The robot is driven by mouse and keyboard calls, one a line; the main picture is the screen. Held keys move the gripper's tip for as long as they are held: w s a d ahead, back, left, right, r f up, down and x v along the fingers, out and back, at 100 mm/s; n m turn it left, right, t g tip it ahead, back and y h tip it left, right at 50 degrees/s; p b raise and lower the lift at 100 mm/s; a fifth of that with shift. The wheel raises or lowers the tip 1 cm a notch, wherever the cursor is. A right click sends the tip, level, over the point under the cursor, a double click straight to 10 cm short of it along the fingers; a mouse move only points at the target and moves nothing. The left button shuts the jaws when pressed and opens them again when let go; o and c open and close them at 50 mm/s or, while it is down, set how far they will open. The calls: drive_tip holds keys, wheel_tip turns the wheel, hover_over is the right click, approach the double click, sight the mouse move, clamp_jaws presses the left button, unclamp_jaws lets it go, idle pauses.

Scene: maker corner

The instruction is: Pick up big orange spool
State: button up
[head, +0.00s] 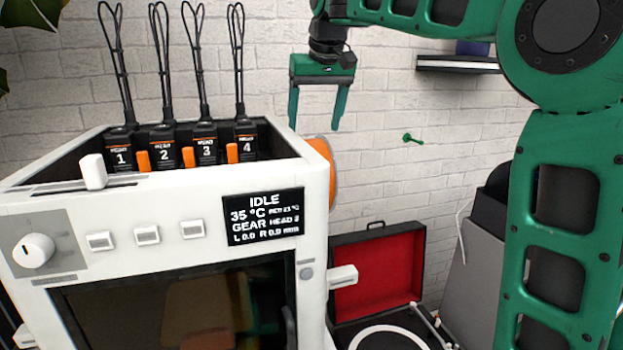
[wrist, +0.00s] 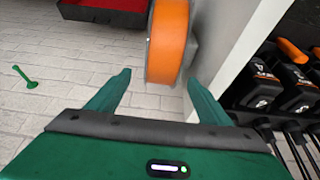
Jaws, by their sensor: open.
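The big orange spool (head: 318,162) shows in the head view at the right side of the white printer, mostly hidden behind the printer's casing. In the wrist view the spool (wrist: 168,40) is seen edge-on, an orange band with a pale flange, beside the white printer wall. My gripper (head: 318,126) is above the spool in the head view, its green fingers pointing down. In the wrist view my gripper (wrist: 160,82) is open and empty, with the spool ahead between the line of the fingers. The fingers appear apart from the spool.
The white printer (head: 150,205) fills the left, with several black cartridges (head: 205,143) and cable loops on top. A red-lined open case (head: 375,275) lies low to the right. A green peg (head: 412,138) is on the brick wall, and a shelf (head: 457,65) is at upper right.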

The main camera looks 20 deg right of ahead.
sight(312, 137)
drive_tip(key=shift+s+x, duration=0.2)
drive_tip(key=shift+x, duration=2.5)
drive_tip(key=shift+a+f, duration=0.1)
drive_tip(key=shift+a, duration=0.05)
drive_tip(key=c, duration=1.3)
drive_tip(key=shift+c, duration=0.2)
